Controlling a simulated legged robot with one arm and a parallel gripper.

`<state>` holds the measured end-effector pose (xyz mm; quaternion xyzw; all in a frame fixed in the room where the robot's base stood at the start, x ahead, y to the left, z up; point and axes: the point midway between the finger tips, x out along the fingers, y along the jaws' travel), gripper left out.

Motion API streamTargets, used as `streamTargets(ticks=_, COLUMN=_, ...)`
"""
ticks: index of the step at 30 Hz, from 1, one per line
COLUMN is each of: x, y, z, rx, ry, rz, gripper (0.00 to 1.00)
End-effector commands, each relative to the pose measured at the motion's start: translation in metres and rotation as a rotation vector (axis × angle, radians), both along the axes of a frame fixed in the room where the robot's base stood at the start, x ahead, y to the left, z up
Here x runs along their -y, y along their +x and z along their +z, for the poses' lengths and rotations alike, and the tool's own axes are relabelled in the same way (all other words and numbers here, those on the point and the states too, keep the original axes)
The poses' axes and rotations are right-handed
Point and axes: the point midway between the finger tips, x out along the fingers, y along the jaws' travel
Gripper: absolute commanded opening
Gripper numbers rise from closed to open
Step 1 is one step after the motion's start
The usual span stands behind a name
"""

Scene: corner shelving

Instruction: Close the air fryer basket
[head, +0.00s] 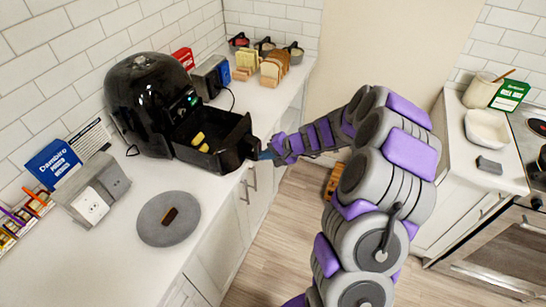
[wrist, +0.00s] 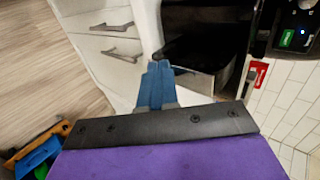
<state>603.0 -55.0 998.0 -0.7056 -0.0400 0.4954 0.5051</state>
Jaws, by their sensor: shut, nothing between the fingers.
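The black air fryer (head: 150,95) stands on the white counter against the tiled wall. Its basket (head: 213,138) is pulled out toward the counter's front edge, with yellow food pieces (head: 200,141) inside. The basket's handle end (head: 240,148) faces my arm. My gripper (head: 267,154) is at the handle end, at the counter's edge; contact is unclear. In the wrist view my blue fingers (wrist: 157,84) are together and empty, with their tips close to the dark basket (wrist: 205,35). The air fryer's control panel (wrist: 296,38) shows at the upper right there.
A grey round plate (head: 168,218) with a brown piece lies on the counter in front. A grey toaster-like box (head: 92,190) is at the left. Bread slices (head: 275,68) and small bowls stand behind the fryer. Cabinet handles (head: 250,185) project below the counter. Open floor lies to the right.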

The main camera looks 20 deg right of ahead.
Motion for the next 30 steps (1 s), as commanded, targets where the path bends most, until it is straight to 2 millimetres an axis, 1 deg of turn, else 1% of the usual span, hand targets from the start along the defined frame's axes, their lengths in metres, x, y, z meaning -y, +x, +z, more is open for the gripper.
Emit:
streamTargets(ticks=11, x=-0.001, y=0.001, z=0.000, rx=0.000, ry=0.000, rz=0.000, gripper=0.00)
streamTargets(ticks=14, x=-0.005, y=0.004, z=0.000, rx=0.001, ry=-0.001, rz=0.002, gripper=0.00)
streamTargets(ticks=17, x=-0.012, y=0.011, z=0.000, rx=0.001, ry=-0.001, rz=0.003, gripper=0.00)
streamTargets(ticks=20, x=-0.025, y=0.022, z=0.000, rx=0.001, ry=-0.001, rz=0.006, gripper=0.00)
streamTargets(ticks=23, x=-0.043, y=0.036, z=-0.001, rx=-0.001, ry=0.000, rz=0.007, gripper=0.00)
streamTargets(ticks=30, x=-0.089, y=0.078, z=0.000, rx=0.001, ry=-0.002, rz=0.007, gripper=0.00)
